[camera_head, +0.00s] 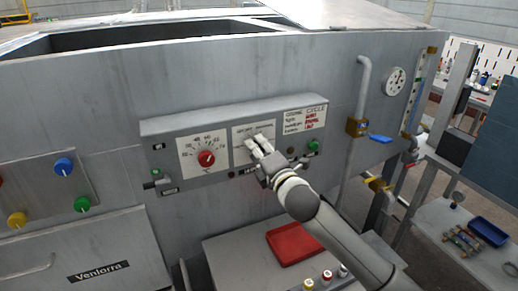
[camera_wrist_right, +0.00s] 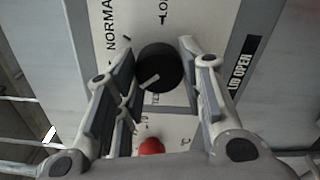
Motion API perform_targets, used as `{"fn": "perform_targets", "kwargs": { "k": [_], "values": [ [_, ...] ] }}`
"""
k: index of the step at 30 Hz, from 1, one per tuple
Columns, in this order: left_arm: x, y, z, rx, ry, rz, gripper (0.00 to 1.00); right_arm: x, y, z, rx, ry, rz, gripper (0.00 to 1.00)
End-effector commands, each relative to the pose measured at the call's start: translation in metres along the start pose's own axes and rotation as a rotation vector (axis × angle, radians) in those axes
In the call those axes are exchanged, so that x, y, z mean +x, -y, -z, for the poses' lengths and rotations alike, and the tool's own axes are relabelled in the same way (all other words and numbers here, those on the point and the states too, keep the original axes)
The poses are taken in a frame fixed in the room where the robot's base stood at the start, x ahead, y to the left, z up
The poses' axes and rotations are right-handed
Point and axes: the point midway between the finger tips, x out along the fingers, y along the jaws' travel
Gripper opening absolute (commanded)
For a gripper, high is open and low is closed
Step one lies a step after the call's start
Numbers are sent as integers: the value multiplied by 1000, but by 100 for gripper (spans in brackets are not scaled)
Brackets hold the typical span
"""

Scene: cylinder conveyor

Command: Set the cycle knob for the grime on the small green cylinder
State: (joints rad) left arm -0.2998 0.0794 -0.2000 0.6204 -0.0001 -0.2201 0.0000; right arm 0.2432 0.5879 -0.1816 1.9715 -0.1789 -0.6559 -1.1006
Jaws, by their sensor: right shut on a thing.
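The cycle knob (camera_wrist_right: 160,68) is black and round with a white pointer line toward its lower-left edge in the right wrist view. Around it are partly hidden labels, including "NORMA" and "LO". My right gripper (camera_head: 262,148) is at the knob's plate (camera_head: 240,155) on the machine front. In the wrist view its fingers (camera_wrist_right: 158,70) stand on both sides of the knob, shut on it. A cycle chart (camera_head: 305,115) with red words sits above right; its small text is hard to read. I cannot make out a small green cylinder. My left gripper is out of view.
A red temperature knob (camera_head: 206,158) sits left of the cycle knob. A green button (camera_head: 313,145) is to its right. A red tray (camera_head: 294,243) and several capped cylinders (camera_head: 327,275) are below. A blue-handled valve (camera_head: 380,138) is at right.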

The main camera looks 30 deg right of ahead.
Motion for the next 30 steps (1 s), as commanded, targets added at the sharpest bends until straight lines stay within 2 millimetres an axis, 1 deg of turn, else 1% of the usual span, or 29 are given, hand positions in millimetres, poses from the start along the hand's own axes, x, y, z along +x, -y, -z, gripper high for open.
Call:
{"fn": "perform_targets", "kwargs": {
  "k": [30],
  "values": [
    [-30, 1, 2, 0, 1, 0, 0, 0, -3, -2, 967, 2, 2, 12]
  ]
}}
